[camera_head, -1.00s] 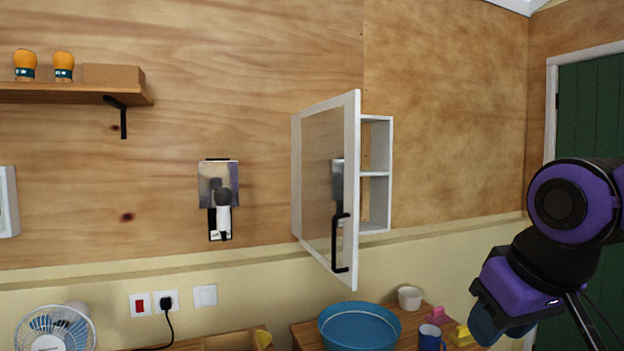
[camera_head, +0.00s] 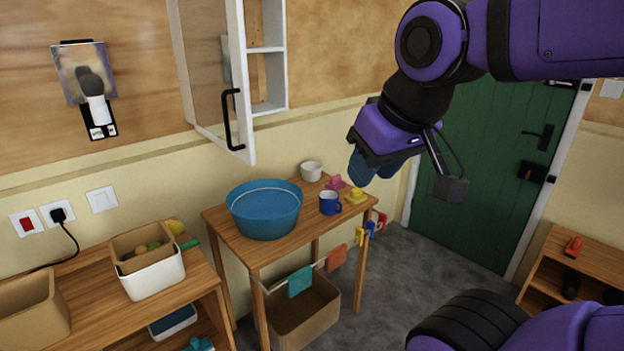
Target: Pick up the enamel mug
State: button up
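The enamel mug appears to be the blue mug (camera_head: 330,203) standing upright on the small wooden table (camera_head: 232,241), right of the blue basin. Its rim is pale and its handle points right. My gripper (camera_head: 370,172) hangs above and to the right of the mug, apart from it.
A blue basin (camera_head: 264,210) fills the table's left part. A white cup (camera_head: 311,171), a pink item (camera_head: 335,182) and a yellow item (camera_head: 355,196) stand near the mug. The open cabinet door (camera_head: 213,80) hangs above. A cardboard box (camera_head: 308,317) sits below the table.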

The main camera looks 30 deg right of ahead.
aim_at(329, 202)
jog(key=i+z, duration=0.25)
jog(key=i, duration=0.15)
jog(key=i+j+z, duration=0.55)
jog(key=i, duration=0.3)
jog(key=l, duration=0.1)
